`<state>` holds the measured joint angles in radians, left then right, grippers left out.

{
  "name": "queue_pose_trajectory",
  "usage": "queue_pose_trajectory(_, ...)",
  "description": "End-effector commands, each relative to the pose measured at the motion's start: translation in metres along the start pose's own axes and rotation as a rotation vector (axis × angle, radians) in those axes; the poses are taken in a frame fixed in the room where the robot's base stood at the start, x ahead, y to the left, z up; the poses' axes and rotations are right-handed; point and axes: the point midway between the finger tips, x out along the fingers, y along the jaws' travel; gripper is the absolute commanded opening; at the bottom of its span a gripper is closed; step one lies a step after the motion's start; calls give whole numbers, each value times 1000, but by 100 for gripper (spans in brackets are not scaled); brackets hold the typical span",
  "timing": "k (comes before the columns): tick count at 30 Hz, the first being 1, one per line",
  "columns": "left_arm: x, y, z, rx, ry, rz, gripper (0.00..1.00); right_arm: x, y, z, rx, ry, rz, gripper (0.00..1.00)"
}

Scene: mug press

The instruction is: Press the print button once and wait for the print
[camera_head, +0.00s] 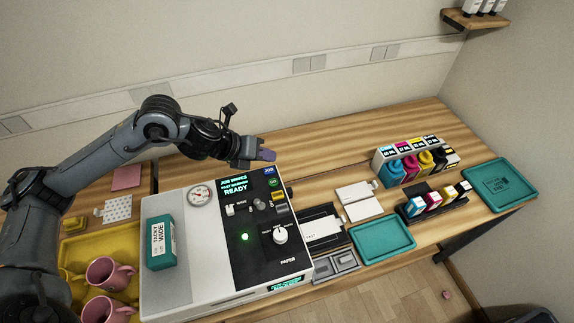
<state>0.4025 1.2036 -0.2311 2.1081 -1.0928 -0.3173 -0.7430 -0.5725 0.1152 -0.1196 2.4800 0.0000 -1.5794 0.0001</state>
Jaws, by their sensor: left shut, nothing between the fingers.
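A white and black mug press (185,262) stands on the wooden table, with a dial gauge (201,195) on its top. Its dark panel has a lit screen (235,186) that reads READY, a green light (245,237), a white knob (280,235), a blue key (269,171) and a green button (273,183). I cannot tell which control is the print button. My left gripper (266,155) is shut and empty, just above and behind the far edge of the panel. My right gripper is not in view.
Pink mugs (108,273) stand in a yellow tray (88,246) at the left. A teal box (161,243) lies on the press. At the right are a teal tray (382,238), ink bottles (408,166), small cartridges (434,199) and another teal tray (499,184). Table behind the press is clear.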

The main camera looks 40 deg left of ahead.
Motion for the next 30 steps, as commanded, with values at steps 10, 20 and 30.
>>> queue_pose_trajectory(10,0,0,0,2,0,1,0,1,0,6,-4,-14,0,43)
queue_pose_trajectory(20,2,2,-2,1,0,0,0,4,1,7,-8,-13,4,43)
queue_pose_trajectory(30,22,16,-16,1,0,-1,0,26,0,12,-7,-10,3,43)
